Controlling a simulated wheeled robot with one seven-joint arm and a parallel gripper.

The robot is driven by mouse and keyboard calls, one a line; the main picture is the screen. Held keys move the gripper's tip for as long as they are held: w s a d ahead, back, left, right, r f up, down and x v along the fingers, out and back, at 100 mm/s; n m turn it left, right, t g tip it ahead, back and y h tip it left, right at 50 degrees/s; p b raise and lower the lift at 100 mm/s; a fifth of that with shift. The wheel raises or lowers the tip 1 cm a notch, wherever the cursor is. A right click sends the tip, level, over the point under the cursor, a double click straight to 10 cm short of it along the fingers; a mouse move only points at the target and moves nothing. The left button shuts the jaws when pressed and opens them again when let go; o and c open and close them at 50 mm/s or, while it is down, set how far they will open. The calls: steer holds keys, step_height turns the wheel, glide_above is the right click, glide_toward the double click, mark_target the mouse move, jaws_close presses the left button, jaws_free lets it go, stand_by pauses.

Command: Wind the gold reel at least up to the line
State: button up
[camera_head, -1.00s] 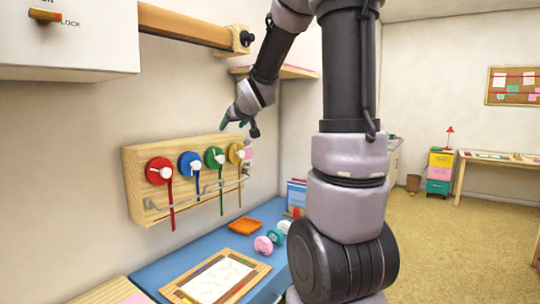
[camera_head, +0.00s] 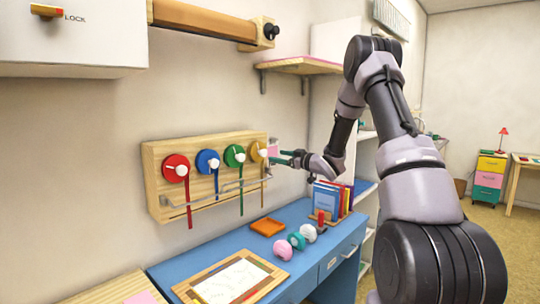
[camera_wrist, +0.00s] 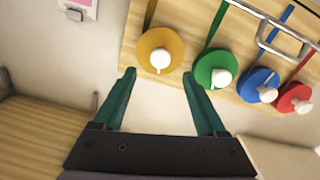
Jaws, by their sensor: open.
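The gold reel (camera_head: 257,152) is the rightmost disc on a wooden wall board (camera_head: 152,171), with a white knob at its middle and a gold ribbon hanging below. In the wrist view the gold reel (camera_wrist: 151,60) lies just beyond and between my fingertips, with its white knob facing me. My gripper (camera_head: 283,157) is open and empty, to the right of the gold reel and apart from it. Its green fingers also show in the wrist view (camera_wrist: 158,76). The line is too small to tell on the ribbon.
Green (camera_head: 234,156), blue (camera_head: 207,161) and red (camera_head: 176,168) reels sit left of the gold one, ribbons hanging. A metal rail (camera_head: 215,193) runs across the board's lower front. A wooden shelf (camera_head: 300,65) is above right. Books (camera_head: 327,199) and an orange tray (camera_head: 267,227) are on the blue desk below.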

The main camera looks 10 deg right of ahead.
mark_target(265, 153)
steer(key=x, duration=0.7)
steer(key=shift+w+a, duration=0.25)
jaws_close()
